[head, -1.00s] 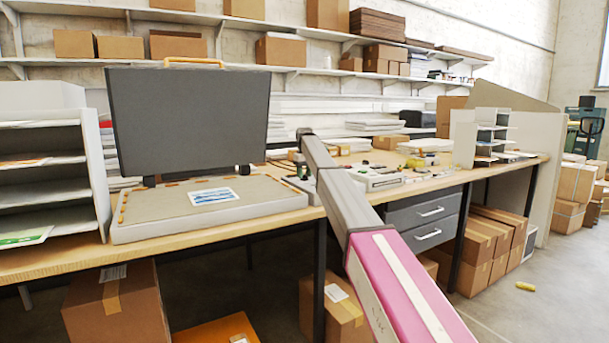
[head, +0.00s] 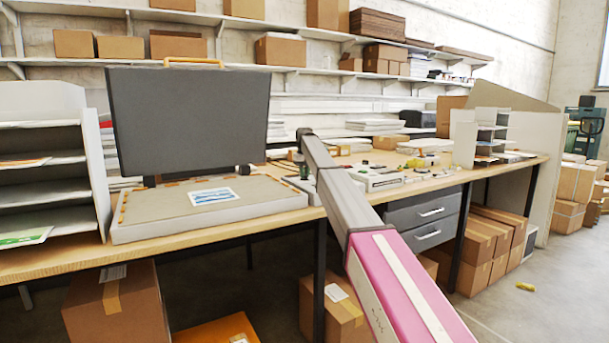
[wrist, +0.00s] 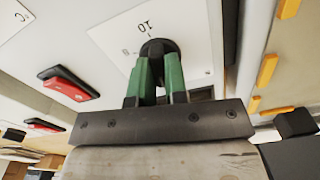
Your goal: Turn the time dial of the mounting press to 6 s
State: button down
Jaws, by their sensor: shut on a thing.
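The mounting press (head: 190,110) stands open on the bench in the head view, its dark lid raised over a grey bed with a blue and white print on it. In the wrist view the black time dial (wrist: 158,48) sits on a white scale plate (wrist: 195,28) where a 10 and a second, less clear numeral show. My gripper (wrist: 160,70) has its green fingers closed on the dial. The fingers and dial hide much of the scale, and I cannot read the pointer.
Two red switches, a nearer one (wrist: 68,84) and a farther one (wrist: 43,125), are left of the dial in the wrist view. Orange clips (wrist: 268,70) line an edge at right. In the head view, a paper rack (head: 100,175) stands left of the press and small items crowd the bench at right.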

jog(key=m, duration=0.4)
jog(key=shift+m, duration=2.8)
jog(key=c, duration=1.1)
grip_release()
jog(key=shift+c, duration=0.2)
notch_tip(320, 180, up, 11)
jog(key=shift+f, duration=0.1)
